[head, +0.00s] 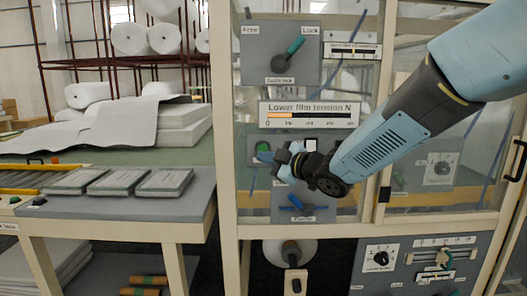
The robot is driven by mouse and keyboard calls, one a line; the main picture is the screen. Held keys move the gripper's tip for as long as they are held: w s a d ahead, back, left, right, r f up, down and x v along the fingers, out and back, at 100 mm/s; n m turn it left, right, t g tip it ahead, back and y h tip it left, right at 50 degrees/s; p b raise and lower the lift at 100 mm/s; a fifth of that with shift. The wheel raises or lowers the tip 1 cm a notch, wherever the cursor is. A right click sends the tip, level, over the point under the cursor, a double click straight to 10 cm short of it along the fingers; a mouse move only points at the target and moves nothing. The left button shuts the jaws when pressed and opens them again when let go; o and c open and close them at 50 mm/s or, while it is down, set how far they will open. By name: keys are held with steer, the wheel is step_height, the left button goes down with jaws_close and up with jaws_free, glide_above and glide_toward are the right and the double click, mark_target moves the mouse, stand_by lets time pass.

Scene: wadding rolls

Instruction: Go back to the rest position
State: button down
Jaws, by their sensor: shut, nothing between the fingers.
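My gripper (270,157) is at the end of my blue and dark grey arm, which reaches in from the upper right. It is in front of the machine's panel (243,110), close to a green button (263,148) and a white button (311,144). It is shut with nothing held. I cannot tell whether its tip touches the panel. Above is a knob with a teal handle (294,47), marked Free and Lock. Below is a blue handle (296,202). The "Lower film tension N" gauge (310,114) shows an orange bar.
A grey-topped table (120,213) with several wrapped packs stands at left. White rolls (130,39) sit on a rack behind. A lower panel (352,270) with dials is at bottom right. A glazed door with a black handle (515,160) is at the right edge.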

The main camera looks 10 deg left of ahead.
steer(key=s+d+r+m+t+h, duration=0.15)
steer(key=d+m+h, duration=0.45)
steer(key=d, duration=0.8)
steer(key=s+d+m+t+h, duration=0.15)
steer(key=d+m+h, duration=0.5)
steer(key=d, duration=0.65)
steer(key=s+d+f+m+g, duration=0.1)
steer(key=s+d+m+g, duration=0.1)
steer(key=s, duration=0.5)
steer(key=s+d+f+m+g+h, duration=0.1)
steer(key=s+d+f+m+g, duration=0.1)
steer(key=s+d+m, duration=0.2)
steer(key=s+d+f+m+g+h, duration=0.1)
steer(key=s+d, duration=0.4)
steer(key=s, duration=0.5)
steer(key=shift+d+f+m+g, duration=0.3)
steer(key=shift+f+m+g, duration=0.35)
steer(key=shift+m, duration=0.4)
steer(key=shift+d, duration=0.1)
